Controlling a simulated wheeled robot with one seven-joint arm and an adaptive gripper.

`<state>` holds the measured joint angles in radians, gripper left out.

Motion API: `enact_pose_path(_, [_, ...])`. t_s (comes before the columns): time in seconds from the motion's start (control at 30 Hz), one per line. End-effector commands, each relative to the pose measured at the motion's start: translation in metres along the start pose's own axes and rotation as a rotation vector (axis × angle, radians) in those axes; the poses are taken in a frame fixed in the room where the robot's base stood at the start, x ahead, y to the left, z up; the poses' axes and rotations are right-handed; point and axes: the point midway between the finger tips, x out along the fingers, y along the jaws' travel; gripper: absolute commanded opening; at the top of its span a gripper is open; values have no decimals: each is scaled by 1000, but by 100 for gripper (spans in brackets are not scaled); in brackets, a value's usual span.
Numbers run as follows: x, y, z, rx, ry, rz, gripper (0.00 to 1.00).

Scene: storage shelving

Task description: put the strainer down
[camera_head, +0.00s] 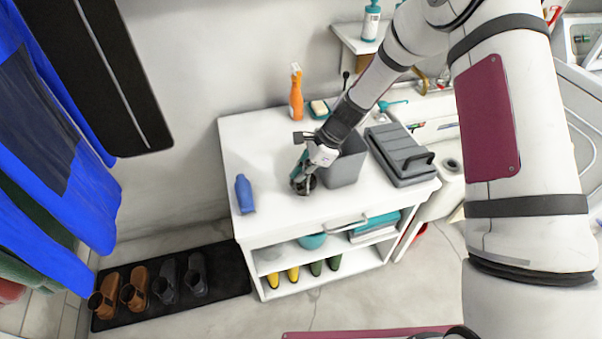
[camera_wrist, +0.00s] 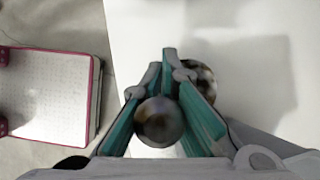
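The strainer (camera_head: 301,187) is a small, dark, shiny metal thing at my gripper, low over the white cabinet top. In the wrist view, one round metal part of the strainer (camera_wrist: 159,122) shows between the teal fingers, and another round part shows beyond the right finger. My gripper (camera_head: 303,174) points down, left of the grey bin. In the wrist view, the fingertips of my gripper (camera_wrist: 166,68) are close together, shut on the strainer's narrow part. The fingers hide part of it. I cannot tell whether it touches the top.
On the white cabinet (camera_head: 238,138) stand a blue bottle (camera_head: 244,194), an orange spray bottle (camera_head: 296,95), a soap dish (camera_head: 319,109), a grey bin (camera_head: 344,168) and a grey lidded box (camera_head: 400,155). The cabinet top is clear between the blue bottle and my gripper.

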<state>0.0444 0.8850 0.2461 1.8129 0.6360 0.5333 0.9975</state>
Motion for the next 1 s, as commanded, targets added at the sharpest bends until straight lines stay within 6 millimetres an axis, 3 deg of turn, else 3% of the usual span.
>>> enact_pose_path(0.03, [1,0,-1,0,0,0,7])
enact_pose_path(0.1, [1,0,0,0,0,0,23])
enact_pose_path(0.13, [1,0,0,0,0,0,25])
enact_pose_path(0.53, [-6,0,1,0,0,-1,25])
enact_pose_path(1.0, [-93,-2,1,-1,1,-4,25])
